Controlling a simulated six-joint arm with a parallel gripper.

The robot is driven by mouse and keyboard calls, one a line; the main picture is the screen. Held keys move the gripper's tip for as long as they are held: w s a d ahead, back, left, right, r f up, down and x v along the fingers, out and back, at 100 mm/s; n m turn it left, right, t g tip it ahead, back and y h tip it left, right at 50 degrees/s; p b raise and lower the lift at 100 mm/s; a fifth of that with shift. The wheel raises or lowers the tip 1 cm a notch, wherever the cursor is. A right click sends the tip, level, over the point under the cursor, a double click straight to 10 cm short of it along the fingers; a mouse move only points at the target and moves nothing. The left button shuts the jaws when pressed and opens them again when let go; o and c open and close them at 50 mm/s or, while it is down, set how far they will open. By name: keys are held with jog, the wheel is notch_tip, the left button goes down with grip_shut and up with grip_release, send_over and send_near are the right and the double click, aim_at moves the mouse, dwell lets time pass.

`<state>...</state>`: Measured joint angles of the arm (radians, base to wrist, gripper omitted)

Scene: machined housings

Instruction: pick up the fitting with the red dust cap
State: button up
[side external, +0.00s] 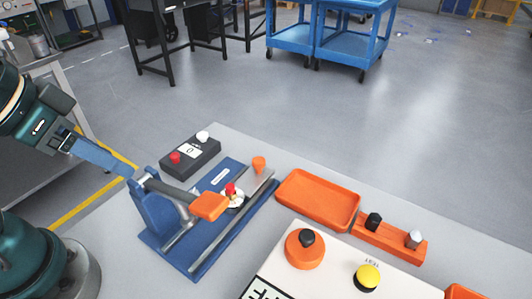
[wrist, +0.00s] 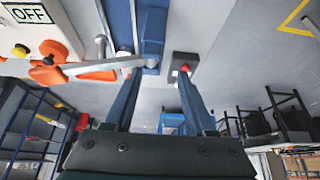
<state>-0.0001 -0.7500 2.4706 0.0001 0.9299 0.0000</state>
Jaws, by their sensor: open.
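The fitting with the red dust cap (side external: 231,188) stands upright in a pale round seat on the blue fixture (side external: 212,258) in the side view. The orange-ended lever (side external: 210,206) of the fixture lies just in front of it. I cannot make out the fitting for sure in the wrist view. My gripper (side external: 128,170) is at the left of the fixture, close by its upright blue bracket and apart from the fitting. In the wrist view its two blue fingers (wrist: 159,76) are spread, with nothing between them.
A dark box (side external: 190,155) with a red and a white button stands behind the fixture. To the right are an empty orange tray (side external: 318,222), an orange block (side external: 386,242) with two pegs, and a white panel (side external: 330,275).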

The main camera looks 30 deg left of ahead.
notch_tip(320, 180, up, 5)
jog(key=w+d+n+g+h, duration=0.1)
jog(key=d+n+h, duration=0.1)
jog(key=n, duration=0.1)
jog(key=w+d+f+n+g+h, duration=0.1)
jog(key=d+n+g+h, duration=0.1)
jog(key=d+n, duration=0.1)
jog(key=w+d+f+n+g+h, duration=0.1)
jog(key=w+d+n+h, duration=0.1)
jog(key=d+n+h, duration=0.1)
jog(key=shift+f+n+g, duration=0.1)
jog(key=shift+n+g, duration=0.2)
jog(key=shift+n, duration=0.2)
jog(key=w+n+h, duration=0.3)
jog(key=n, duration=0.1)
jog(key=n+t+h, duration=0.3)
jog(key=n, duration=0.4)
send_over(232, 187)
jog(key=a, duration=0.2)
jog(key=f, duration=1.4)
jog(key=shift+s+a, duration=0.1)
jog(key=shift+s, duration=0.15)
jog(key=shift+f, duration=0.55)
jog(key=shift+g, duration=0.3)
jog(key=shift+x, duration=2.5)
